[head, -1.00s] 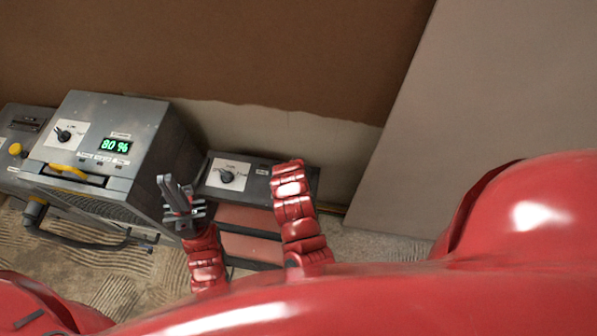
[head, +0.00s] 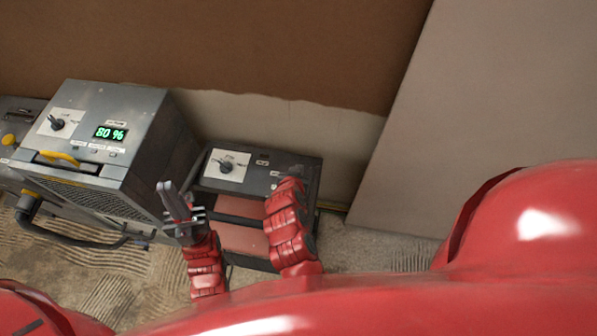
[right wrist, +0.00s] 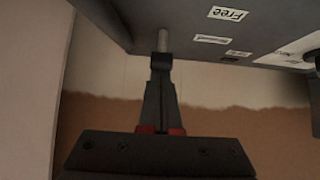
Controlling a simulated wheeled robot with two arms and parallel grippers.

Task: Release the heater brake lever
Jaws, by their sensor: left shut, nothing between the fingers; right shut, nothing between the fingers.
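The heater is a low dark unit (head: 264,166) with reddish panels below its top, right of the large grey machine in the head view. In the right wrist view its dark body (right wrist: 190,18) carries a "Free" label (right wrist: 228,14). A short grey rod (right wrist: 162,40), possibly the brake lever, stands just beyond the fingertips of my right gripper (right wrist: 160,62); contact cannot be told. The right gripper is shut and empty; in the head view my right arm hides it. My left gripper (head: 172,200) is shut and empty, in front of the heater's left side.
A large grey machine (head: 140,130) with a green display (head: 110,133), a knob and a yellow handle stands left of the heater. A pale board (head: 460,100) leans at the right. The rough floor (head: 380,248) right of the heater is clear.

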